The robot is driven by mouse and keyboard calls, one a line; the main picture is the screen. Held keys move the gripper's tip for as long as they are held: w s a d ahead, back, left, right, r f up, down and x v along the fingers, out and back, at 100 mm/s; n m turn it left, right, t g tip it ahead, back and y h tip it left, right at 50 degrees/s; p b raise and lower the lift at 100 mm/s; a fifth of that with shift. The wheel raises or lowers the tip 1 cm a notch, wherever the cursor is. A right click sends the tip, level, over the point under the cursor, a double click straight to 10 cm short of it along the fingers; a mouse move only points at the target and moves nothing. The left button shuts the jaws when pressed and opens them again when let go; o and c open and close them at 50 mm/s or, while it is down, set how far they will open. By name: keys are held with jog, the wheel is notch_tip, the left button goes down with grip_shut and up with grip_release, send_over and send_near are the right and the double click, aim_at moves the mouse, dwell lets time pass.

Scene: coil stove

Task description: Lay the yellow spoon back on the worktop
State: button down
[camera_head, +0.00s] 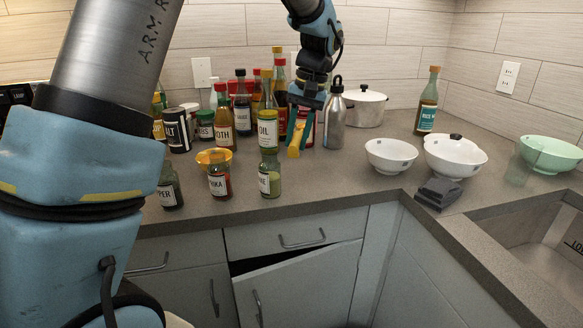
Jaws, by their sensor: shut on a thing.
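My gripper (306,98) is at the upper middle of the head camera view, pointing down above the worktop (345,176). It is shut on the yellow spoon (296,139), which hangs below the fingers, nearly upright and slightly tilted. The spoon is in front of the bottles at the back, just right of the oil jar. I cannot tell whether its lower end touches the worktop. The fingers hide its upper part.
Several bottles and jars crowd the left, including a yellow-topped oil jar (268,130). A metal flask (335,120) stands close right of the spoon. White bowls (391,156) and a dark grey object (438,193) are further right, near the sink (545,245). The front middle worktop is clear.

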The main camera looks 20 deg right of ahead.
aim_at(293, 186)
jog(key=x, duration=0.3)
jog(key=d+p+x, duration=0.1)
jog(key=x, duration=0.2)
jog(key=p+x, duration=0.1)
jog(key=x, duration=0.2)
jog(key=shift+s+d+f, duration=0.3)
jog(key=shift+s+f, duration=0.05)
jog(key=shift+f, duration=0.15)
jog(key=shift+f, duration=0.15)
jog(key=c, duration=0.6)
grip_release()
jog(key=shift+c, duration=0.2)
jog(key=b+v, duration=0.2)
jog(key=v, duration=1)
